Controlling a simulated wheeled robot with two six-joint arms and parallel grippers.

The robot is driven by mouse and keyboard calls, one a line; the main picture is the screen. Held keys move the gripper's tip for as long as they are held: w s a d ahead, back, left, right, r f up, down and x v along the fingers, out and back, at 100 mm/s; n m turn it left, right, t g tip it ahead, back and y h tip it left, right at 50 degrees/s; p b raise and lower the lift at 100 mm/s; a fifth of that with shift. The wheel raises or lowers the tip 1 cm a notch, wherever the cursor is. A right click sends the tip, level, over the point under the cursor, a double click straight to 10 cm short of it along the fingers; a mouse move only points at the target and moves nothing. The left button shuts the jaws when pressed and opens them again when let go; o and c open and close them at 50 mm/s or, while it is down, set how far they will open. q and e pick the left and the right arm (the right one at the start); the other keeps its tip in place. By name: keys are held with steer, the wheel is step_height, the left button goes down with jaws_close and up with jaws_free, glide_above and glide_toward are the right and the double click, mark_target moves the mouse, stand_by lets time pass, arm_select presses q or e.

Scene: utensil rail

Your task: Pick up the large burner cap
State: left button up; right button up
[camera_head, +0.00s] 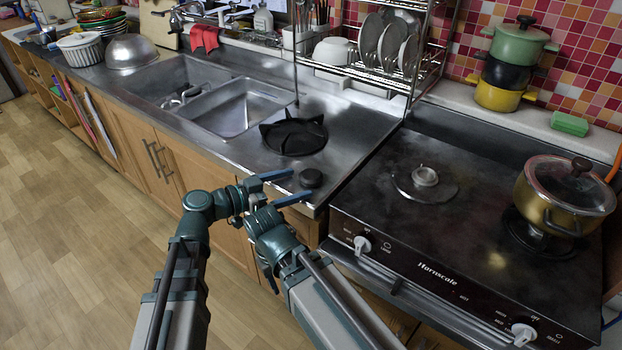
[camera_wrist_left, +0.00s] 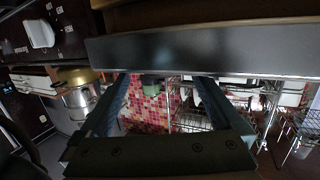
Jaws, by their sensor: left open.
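The burner cap (camera_head: 311,178) is a small dark round disc lying on the steel counter near its front right corner, beside the stove. My left gripper (camera_head: 300,183) is open and empty. In the head view its two blue fingers point right, one to each side of the cap in the picture; I cannot tell their height against it. The fingers also show in the left wrist view (camera_wrist_left: 160,82), where I cannot make out the cap. A bare burner (camera_head: 425,180) with a metal centre is on the stove top. I cannot make out my right gripper.
A black pan grate (camera_head: 293,135) lies on the counter behind the cap. The stove (camera_head: 400,225) is to the right, with a lidded gold pot (camera_head: 563,198) on it. A dish rack (camera_head: 375,65) stands behind, and the sink (camera_head: 235,105) is to the left.

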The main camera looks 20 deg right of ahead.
mark_target(302, 178)
arm_select(q)
steer(key=shift+w+r+x, duration=0.1)
steer(key=shift+x, duration=1.35)
steer(key=shift+w+r+x, duration=0.1)
steer(key=shift+x, duration=1.3)
steer(key=c, duration=1.4)
steer(key=shift+r, duration=0.2)
step_height(302, 178, up, 10)
steer(key=p, duration=0.9)
steer(key=shift+p, duration=0.4)
